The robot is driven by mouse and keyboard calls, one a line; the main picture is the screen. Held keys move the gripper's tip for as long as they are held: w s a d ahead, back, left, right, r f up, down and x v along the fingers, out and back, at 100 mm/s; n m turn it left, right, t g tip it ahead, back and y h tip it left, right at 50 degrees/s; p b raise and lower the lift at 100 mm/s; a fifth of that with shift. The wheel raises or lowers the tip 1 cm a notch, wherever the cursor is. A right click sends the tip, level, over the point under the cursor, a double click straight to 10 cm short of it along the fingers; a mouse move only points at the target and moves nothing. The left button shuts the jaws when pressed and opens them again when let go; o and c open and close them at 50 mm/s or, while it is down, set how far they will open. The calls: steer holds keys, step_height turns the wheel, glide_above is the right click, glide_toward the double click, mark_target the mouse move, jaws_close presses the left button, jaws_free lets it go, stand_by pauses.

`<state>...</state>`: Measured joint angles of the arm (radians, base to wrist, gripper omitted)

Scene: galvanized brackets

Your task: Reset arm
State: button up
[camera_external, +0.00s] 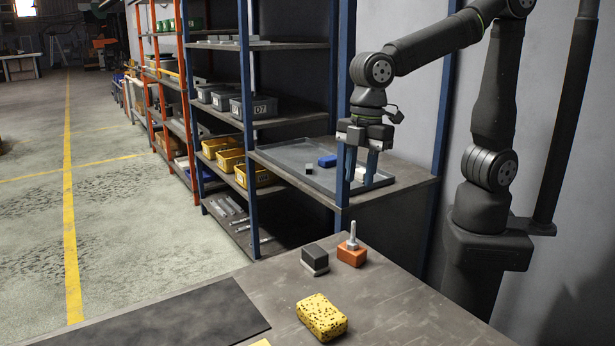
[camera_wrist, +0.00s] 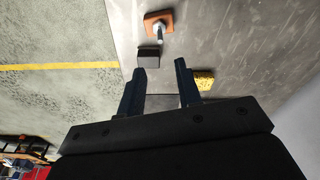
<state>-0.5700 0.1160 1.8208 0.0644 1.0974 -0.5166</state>
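My gripper (camera_external: 358,178) hangs in the air with its fingers pointing down, in front of the shelf tray and above the far end of the table. In the wrist view my gripper (camera_wrist: 160,75) has its two dark blue fingers spread apart, with nothing held between them. The forearm reaches left from the upright part of my arm.
The table (camera_external: 400,310) holds a yellow speckled sponge (camera_external: 321,317), a black block (camera_external: 315,258) on a grey base, an orange block with an upright bolt (camera_external: 351,252), and a dark mat (camera_external: 190,322). A shelf tray (camera_external: 290,150) holds small blocks. Blue shelf posts stand nearby.

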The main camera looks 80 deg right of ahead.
mark_target(353, 222)
steer(key=shift+f, duration=0.15)
steer(key=f, duration=0.4)
steer(key=a+f, duration=0.1)
steer(key=f, duration=0.7)
steer(key=shift+w+a, duration=0.15)
steer(key=shift+w, duration=0.15)
step_height(353, 222, up, 3)
steer(key=shift+f, duration=0.1)
steer(key=shift+r, duration=0.7)
steer(key=shift+f, duration=0.1)
